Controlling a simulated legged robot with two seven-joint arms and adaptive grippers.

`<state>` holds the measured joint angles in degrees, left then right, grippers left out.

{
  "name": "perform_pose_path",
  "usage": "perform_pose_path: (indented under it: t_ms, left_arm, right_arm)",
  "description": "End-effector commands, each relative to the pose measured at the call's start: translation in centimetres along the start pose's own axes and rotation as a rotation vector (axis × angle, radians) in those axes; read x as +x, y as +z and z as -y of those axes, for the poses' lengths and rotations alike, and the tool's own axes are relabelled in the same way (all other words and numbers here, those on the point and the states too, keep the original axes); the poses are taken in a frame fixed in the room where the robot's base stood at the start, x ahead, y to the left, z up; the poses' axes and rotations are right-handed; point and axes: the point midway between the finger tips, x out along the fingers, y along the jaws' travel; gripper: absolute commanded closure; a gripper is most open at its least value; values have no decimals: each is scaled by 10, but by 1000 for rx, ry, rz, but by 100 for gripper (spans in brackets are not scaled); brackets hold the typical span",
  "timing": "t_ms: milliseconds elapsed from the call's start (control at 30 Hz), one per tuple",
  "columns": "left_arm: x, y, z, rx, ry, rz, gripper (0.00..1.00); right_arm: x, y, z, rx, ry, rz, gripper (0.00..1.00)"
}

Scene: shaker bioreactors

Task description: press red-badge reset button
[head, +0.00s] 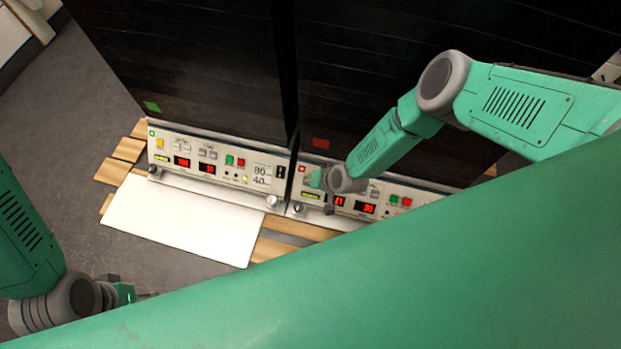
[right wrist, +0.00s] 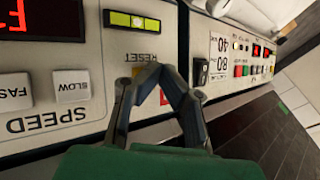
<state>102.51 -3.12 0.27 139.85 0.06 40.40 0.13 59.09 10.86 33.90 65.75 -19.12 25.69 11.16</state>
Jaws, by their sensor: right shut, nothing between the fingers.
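The red-badge unit is the right one in the head view, with a red patch (head: 320,143) on its dark body and a small red-edged badge (head: 302,169) on its panel. My right gripper (head: 318,180) is at the left end of that panel. In the right wrist view its shut, empty fingertips (right wrist: 152,72) are by the RESET label (right wrist: 145,57). The fingers cover most of the reset button's place, and I cannot tell whether they touch it. A small red badge (right wrist: 163,97) shows between the fingers. My left gripper (head: 125,292) is at lower left, its fingers unclear.
The green-badge unit, with a green patch (head: 152,107) and its own yellow button (head: 159,143), stands close on the left. A white board (head: 185,222) lies on wooden slats in front. SLOW (right wrist: 71,86) and FAST speed buttons are near the right gripper.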

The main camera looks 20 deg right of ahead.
Motion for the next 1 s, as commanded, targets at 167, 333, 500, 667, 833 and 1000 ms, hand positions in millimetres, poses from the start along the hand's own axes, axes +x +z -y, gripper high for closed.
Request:
perform_pose_path:
  t_ms: [167,333,500,667,833,1000]
  left_arm:
    - [0,0,0,0,0,0,52]
    - [0,0,0,0,0,0,52]
    - [0,0,0,0,0,0,52]
    - [0,0,0,0,0,0,52]
    - [0,0,0,0,0,0,52]
    - [0,0,0,0,0,0,52]
  right_arm:
    - [0,0,0,-1,0,0,100]
    - [1,-1,-1,-1,0,0,100]
    - [3,-2,-2,-1,-1,1,100]
    - [4,-3,-3,-1,-1,0,100]
    - [6,-5,-4,-1,-1,-1,100]
    - [6,-5,-4,-1,-1,-2,100]
